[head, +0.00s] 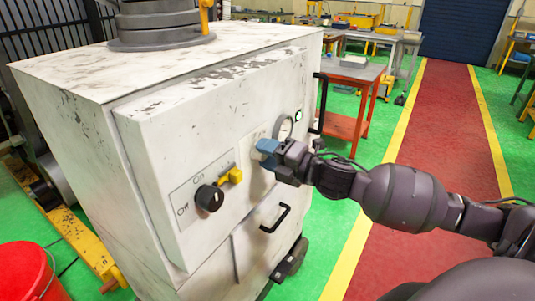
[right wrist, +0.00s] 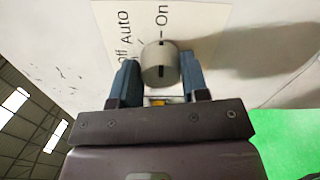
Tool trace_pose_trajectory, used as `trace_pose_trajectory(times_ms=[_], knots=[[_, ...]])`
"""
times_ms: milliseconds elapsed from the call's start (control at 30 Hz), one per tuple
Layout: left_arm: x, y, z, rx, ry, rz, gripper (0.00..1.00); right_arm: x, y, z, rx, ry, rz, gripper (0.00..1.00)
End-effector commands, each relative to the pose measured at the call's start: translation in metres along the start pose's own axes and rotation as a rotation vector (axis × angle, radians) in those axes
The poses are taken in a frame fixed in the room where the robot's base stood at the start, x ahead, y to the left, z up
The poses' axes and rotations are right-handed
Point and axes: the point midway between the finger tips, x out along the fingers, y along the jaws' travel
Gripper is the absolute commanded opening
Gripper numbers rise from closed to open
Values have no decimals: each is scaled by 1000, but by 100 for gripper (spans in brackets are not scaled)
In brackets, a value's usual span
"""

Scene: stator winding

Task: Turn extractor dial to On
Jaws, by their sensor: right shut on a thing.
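The extractor dial (right wrist: 158,62) is a small grey round knob on a pale label (right wrist: 122,40) reading Off, Auto and On. My right gripper (head: 267,149) is at the cabinet's front panel, and its blue fingers hide the dial in the head view. In the right wrist view, the two blue fingers of my right gripper (right wrist: 160,78) are shut on the dial, one on each side. Dark notches show on the dial's face, but I cannot tell for sure which word it points to. My left gripper is not in view.
The white worn cabinet (head: 150,140) also bears a black Off/On knob (head: 209,198), a yellow switch (head: 232,176), a gauge (head: 285,128) and black handles (head: 275,219). A red bucket (head: 30,272) stands at lower left. An orange-legged table (head: 352,72) stands behind. The red walkway (head: 450,130) is clear.

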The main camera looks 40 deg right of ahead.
Motion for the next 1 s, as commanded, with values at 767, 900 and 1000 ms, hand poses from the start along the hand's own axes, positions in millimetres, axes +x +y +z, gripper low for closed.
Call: trace_pose_trajectory(times_ms=[767,900,1000], knots=[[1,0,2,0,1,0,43,-8,-1,0,-1,-1,-1,67],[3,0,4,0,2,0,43,-23,-2,0,-2,-1,-2,67],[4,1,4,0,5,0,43,-36,-2,0,0,-2,-2,67]])
